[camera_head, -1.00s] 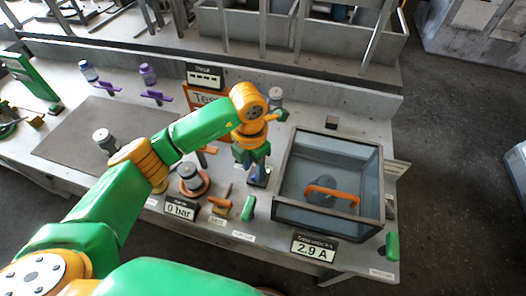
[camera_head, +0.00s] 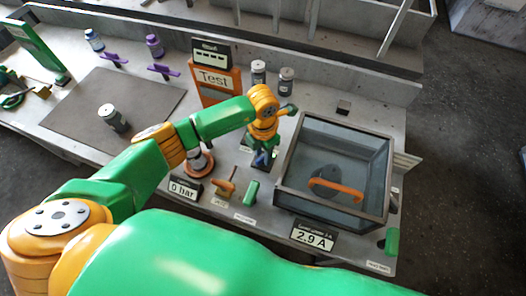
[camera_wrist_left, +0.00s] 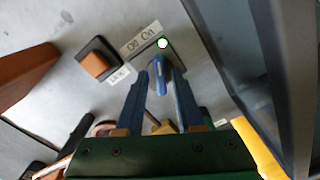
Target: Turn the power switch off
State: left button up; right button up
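The power switch shows in the left wrist view as a small blue lever (camera_wrist_left: 160,76) on a dark plate, beside a label (camera_wrist_left: 140,38) that seems to read Off and On. A small lit green-white lamp (camera_wrist_left: 162,43) sits at the plate's far end. My left gripper (camera_wrist_left: 158,78) points down at the switch. Its two blue fingers stand apart, one on each side of the lever; I cannot tell whether either touches it. In the head view my left gripper (camera_head: 263,158) hides most of the switch, just left of the grey box. My right gripper is not in view.
The open-topped grey box (camera_head: 290,203) with an orange handle (camera_head: 336,190) stands close on the right. An orange square button (camera_wrist_left: 95,64) lies near the switch. A green block (camera_head: 251,192), a 2.9 A display (camera_head: 313,237) and an orange Test panel (camera_head: 217,84) are nearby.

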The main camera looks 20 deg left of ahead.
pick_arm(q)
jog(key=shift+s, duration=0.1)
grip_shut()
jog(key=shift+n, duration=1.4)
jog(key=n, duration=0.3)
jog(key=shift+r+n, duration=0.1)
jog(key=shift+n, duration=0.2)
jog(key=n, duration=0.5)
jog(key=shift+n, duration=0.4)
jog(key=shift+o, duration=1.5)
grip_release()
